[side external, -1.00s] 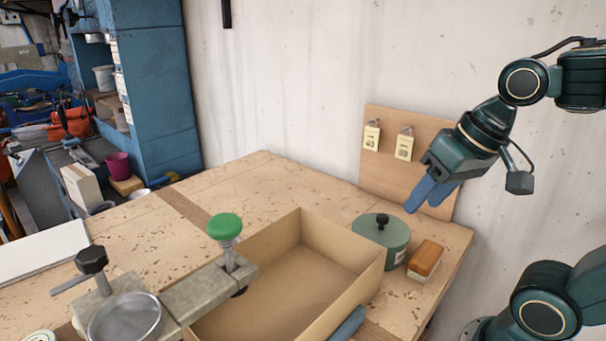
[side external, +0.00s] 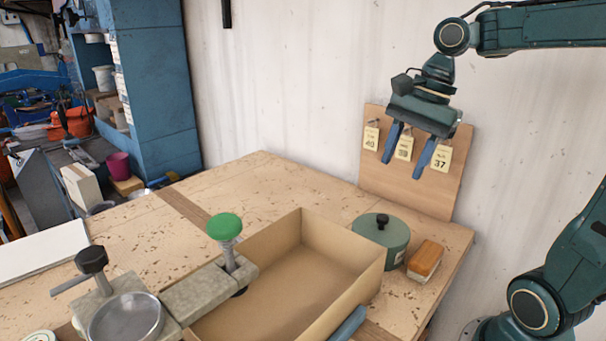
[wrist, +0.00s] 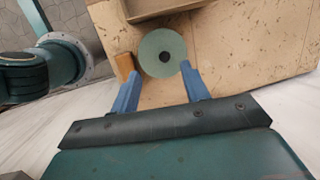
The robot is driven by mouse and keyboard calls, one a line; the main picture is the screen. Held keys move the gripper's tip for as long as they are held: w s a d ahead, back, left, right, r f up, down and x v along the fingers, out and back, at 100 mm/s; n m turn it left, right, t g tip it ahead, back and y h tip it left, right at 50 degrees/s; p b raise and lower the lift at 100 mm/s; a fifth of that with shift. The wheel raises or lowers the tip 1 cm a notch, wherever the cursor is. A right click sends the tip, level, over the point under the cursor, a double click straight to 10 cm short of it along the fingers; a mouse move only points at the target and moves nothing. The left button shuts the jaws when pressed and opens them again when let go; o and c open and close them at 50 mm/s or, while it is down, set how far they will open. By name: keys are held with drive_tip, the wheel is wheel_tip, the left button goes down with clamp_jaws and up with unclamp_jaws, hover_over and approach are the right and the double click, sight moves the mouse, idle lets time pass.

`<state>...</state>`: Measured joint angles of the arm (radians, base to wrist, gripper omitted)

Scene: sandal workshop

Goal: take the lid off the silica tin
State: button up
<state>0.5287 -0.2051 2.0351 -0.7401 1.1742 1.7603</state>
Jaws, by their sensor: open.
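The silica tin (side external: 386,248) is a round green-grey tin on the bench, between the cardboard box and a brush. Its lid (side external: 370,227) is on and has a dark knob (side external: 382,220) in the middle. In the wrist view the lid (wrist: 155,48) is seen from above, with the knob (wrist: 165,57) near its centre, just beyond the fingertips. My gripper (side external: 404,170) is open and empty, its blue fingers pointing down, well above the tin and in front of the tag board. The gripper fingers also show in the wrist view (wrist: 160,70).
An open cardboard box (side external: 345,308) stands close to the tin's left. A wooden-backed brush (side external: 425,259) lies just to its right. A board with hanging number tags (side external: 441,158) leans on the wall behind. A clamp with a green knob (side external: 224,227) is at the box's left.

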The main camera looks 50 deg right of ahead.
drive_tip(key=d+m, duration=0.2)
drive_tip(key=m, duration=0.1)
drive_tip(key=w+d+m, duration=0.1)
drive_tip(key=d, duration=0.1)
drive_tip(key=shift+g+y, duration=0.3)
drive_tip(key=shift+a+f, duration=0.1)
drive_tip(key=shift+f, duration=0.05)
hover_over(384, 216)
drive_tip(key=d, duration=0.1)
drive_tip(key=shift+s+d+f, duration=0.1)
drive_tip(key=shift+s+f, duration=0.1)
drive_tip(key=shift+f, duration=1.85)
drive_tip(key=shift+s+d+f, duration=0.1)
drive_tip(key=shift+s+f, duration=0.05)
drive_tip(key=shift+f, duration=1.85)
drive_tip(key=shift+f, duration=0.15)
drive_tip(key=shift+x, duration=2.45)
drive_tip(key=shift+c, duration=0.5)
clamp_jaws()
